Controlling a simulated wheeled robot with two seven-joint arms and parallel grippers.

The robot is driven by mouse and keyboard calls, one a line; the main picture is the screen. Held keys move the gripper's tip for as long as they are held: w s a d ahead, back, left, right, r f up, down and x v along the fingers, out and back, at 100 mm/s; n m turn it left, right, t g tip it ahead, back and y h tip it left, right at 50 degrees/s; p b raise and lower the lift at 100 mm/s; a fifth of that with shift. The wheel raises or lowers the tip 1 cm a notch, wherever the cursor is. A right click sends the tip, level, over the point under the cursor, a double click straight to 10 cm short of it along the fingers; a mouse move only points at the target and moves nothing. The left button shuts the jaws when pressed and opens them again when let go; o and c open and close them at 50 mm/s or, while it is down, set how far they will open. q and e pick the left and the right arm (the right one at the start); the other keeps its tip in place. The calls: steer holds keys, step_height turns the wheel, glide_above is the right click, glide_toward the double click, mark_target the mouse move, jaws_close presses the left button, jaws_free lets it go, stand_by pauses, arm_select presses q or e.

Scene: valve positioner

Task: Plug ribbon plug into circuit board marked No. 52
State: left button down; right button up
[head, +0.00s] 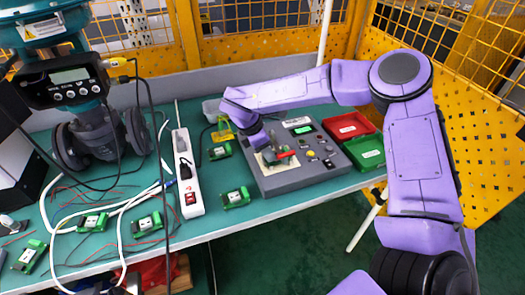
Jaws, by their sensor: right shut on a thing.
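Several green circuit boards with pale connectors lie on the green table: one by the control box (219,151), one in front of it (235,198), two further left (147,222) (92,222) and one at the far left (30,256). Their numbers are too small to read, so I cannot tell which is No. 52. My right gripper (272,151) is low over the left part of the grey control box. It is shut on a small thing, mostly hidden. I cannot clearly pick out the ribbon plug.
The grey control box (318,178) has buttons and a lit green display. Red (348,127) and green (365,152) trays stand right of it. A white power strip (187,175), loose cables and a valve with a black positioner (66,82) occupy the left.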

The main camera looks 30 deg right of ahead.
steer(key=shift+f, duration=0.1)
steer(key=shift+s, duration=0.1)
stand_by(0.3)
steer(key=o, duration=1.1)
steer(key=o, duration=0.3)
